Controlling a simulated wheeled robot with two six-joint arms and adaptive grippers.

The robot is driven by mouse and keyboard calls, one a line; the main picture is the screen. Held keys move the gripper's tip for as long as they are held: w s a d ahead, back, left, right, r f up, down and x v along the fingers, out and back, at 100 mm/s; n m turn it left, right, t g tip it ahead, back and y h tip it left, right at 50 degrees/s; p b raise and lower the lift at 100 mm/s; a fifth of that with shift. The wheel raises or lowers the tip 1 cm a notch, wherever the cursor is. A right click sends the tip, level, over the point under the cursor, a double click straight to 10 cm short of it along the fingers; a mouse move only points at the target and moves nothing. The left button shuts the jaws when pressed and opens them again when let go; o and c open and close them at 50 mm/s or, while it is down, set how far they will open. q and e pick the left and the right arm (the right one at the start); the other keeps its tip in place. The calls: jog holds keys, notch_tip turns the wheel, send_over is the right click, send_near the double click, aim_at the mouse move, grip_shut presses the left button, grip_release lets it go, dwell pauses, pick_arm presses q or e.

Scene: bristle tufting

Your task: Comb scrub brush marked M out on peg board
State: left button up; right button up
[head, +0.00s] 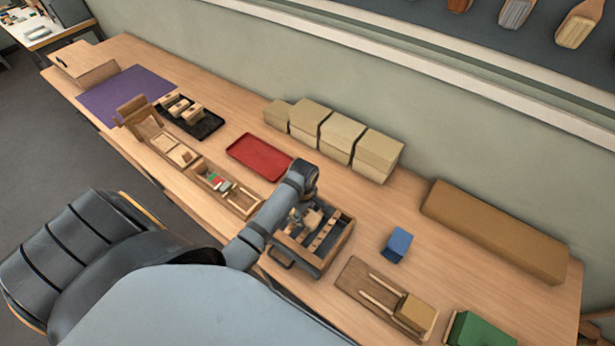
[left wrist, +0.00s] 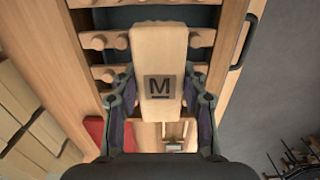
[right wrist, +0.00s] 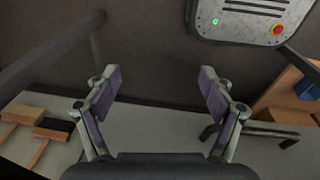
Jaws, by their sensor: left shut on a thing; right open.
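The scrub brush marked M (left wrist: 160,70) is a pale wooden block with a dark M on its face. My left gripper (left wrist: 160,104) is shut on it, one finger on each side. The peg board (left wrist: 235,40) lies under the brush, with rounded wooden pegs showing on both sides of it. In the head view the peg board (head: 345,238) is an open wooden frame with a dark handle, and my left gripper (head: 307,205) is over its far left part. The brush's bristles are hidden, so I cannot tell whether they touch the pegs. My right gripper (right wrist: 157,90) is open and empty.
A red tray (head: 247,152) and long compartment tray (head: 205,180) lie left of the peg board. A blue block (head: 397,244), wooden board (head: 362,292) and green block (head: 475,330) lie right. Tan boxes (head: 340,137) and a long brown box (head: 495,230) line the back.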

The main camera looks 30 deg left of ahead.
pick_arm(q)
jog(key=shift+s+a+f, duration=0.1)
jog(key=shift+s+f, duration=0.1)
jog(key=shift+s, duration=1.15)
jog(key=shift+w+r, duration=0.1)
jog(key=shift+w, duration=0.75)
jog(key=shift+c, duration=0.4)
jog(key=shift+w+d, duration=0.2)
jog(key=shift+w, duration=1.15)
jog(key=shift+w+d+b, duration=0.15)
jog(key=shift+w+b, duration=0.45)
jog(key=shift+w, duration=1.25)
jog(key=shift+s, duration=0.1)
